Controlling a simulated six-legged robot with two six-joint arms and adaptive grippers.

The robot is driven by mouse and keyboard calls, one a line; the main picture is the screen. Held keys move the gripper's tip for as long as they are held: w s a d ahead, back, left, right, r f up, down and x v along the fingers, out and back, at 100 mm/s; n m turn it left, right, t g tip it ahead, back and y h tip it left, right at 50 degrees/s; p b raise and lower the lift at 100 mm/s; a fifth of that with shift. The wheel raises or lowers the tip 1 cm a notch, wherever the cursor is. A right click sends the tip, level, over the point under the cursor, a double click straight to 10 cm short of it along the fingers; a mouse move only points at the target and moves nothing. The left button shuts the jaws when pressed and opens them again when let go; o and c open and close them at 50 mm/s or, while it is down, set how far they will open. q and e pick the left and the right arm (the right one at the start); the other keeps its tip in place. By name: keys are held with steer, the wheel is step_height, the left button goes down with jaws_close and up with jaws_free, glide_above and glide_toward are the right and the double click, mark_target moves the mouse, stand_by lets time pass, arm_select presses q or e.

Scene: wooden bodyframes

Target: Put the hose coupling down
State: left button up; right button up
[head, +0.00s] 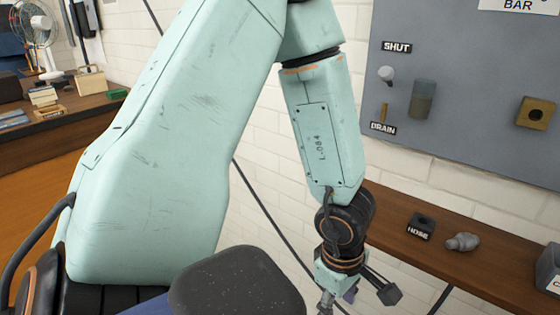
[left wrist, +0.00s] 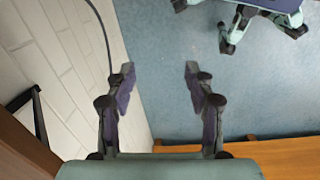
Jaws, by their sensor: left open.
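A small grey, rounded piece that looks like the hose coupling (head: 462,242) lies on the brown wooden shelf in the head view, apart from my gripper. Left of it stands a dark block labelled HOSE (head: 420,227). My left gripper (head: 358,298) hangs at the lower middle of the head view, left of the shelf and lower in the picture. In the left wrist view my left gripper (left wrist: 159,72) has its two fingers spread with nothing between them, blue floor and wall behind. My right gripper is in neither view.
A grey panel (head: 460,100) with SHUT and DRAIN labels, a knob and fittings is above the shelf (head: 400,235). A grey bin (head: 549,268) stands at the shelf's right. A cluttered wooden desk (head: 60,125) is at far left. A dark cable runs along the white brick wall.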

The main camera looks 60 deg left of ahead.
arm_select(q)
steer(key=s+a+f+m+g+y, duration=0.1)
steer(key=s+a+f+m+y, duration=0.25)
steer(key=s+f+m, duration=0.55)
steer(key=s+d+f+m+h, duration=0.3)
steer(key=s+d+f+m, duration=0.3)
steer(key=m, duration=0.4)
steer(key=shift+s+d+f, duration=0.15)
steer(key=shift+d+f, duration=0.2)
steer(key=shift+f, duration=0.25)
steer(key=shift+o, duration=0.3)
stand_by(0.5)
